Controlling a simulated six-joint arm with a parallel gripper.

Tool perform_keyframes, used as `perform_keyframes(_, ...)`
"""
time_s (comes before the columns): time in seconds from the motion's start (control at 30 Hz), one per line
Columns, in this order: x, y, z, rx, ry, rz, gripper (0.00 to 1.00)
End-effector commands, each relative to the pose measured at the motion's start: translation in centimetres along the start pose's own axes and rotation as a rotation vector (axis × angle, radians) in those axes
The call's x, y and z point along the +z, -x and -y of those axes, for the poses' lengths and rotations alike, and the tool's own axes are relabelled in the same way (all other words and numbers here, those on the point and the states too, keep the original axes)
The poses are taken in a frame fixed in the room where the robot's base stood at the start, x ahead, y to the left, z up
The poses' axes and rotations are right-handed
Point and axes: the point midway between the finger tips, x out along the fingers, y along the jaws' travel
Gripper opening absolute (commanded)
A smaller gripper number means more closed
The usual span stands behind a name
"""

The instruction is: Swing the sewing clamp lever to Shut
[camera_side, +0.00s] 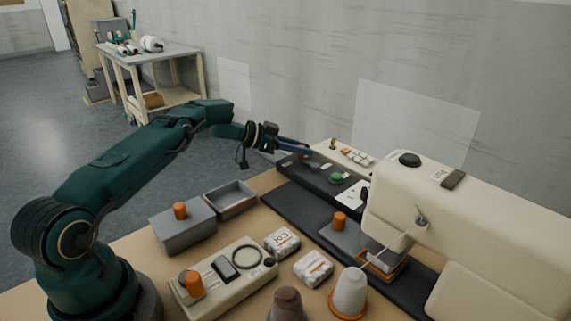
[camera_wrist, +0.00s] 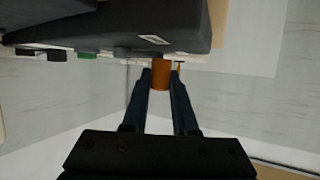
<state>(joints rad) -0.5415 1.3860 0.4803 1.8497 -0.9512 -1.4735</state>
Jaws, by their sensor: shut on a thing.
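My gripper (camera_side: 308,150) is at the far end of a long dark control box (camera_side: 322,184) in the side view. In the wrist view, its two blue fingers (camera_wrist: 160,75) are shut on an orange lever knob (camera_wrist: 152,82) on the dark box (camera_wrist: 130,22). That knob is hidden or too small to make out in the side view. No Shut marking is readable, and I cannot tell the lever's setting. The box also carries a green button (camera_side: 336,177), which shows in the wrist view (camera_wrist: 86,56).
A cream sewing machine (camera_side: 470,215) fills the right. Other orange knobs stand on a grey box (camera_side: 180,211), on a cream panel (camera_side: 193,284) and by the machine (camera_side: 339,221). Wrapped packs (camera_side: 282,242), a white cone (camera_side: 349,292) and an open grey tray (camera_side: 231,199) crowd the table.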

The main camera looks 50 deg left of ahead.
Motion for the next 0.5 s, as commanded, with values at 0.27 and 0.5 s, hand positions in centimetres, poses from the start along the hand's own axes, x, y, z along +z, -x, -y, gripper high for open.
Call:
perform_keyframes(0.27, -0.18, -0.01, 0.07, 0.002, -0.002, -0.004, 0.00)
perform_keyframes(0.5, -0.20, -0.02, 0.06, 0.002, -0.003, -0.004, 0.34)
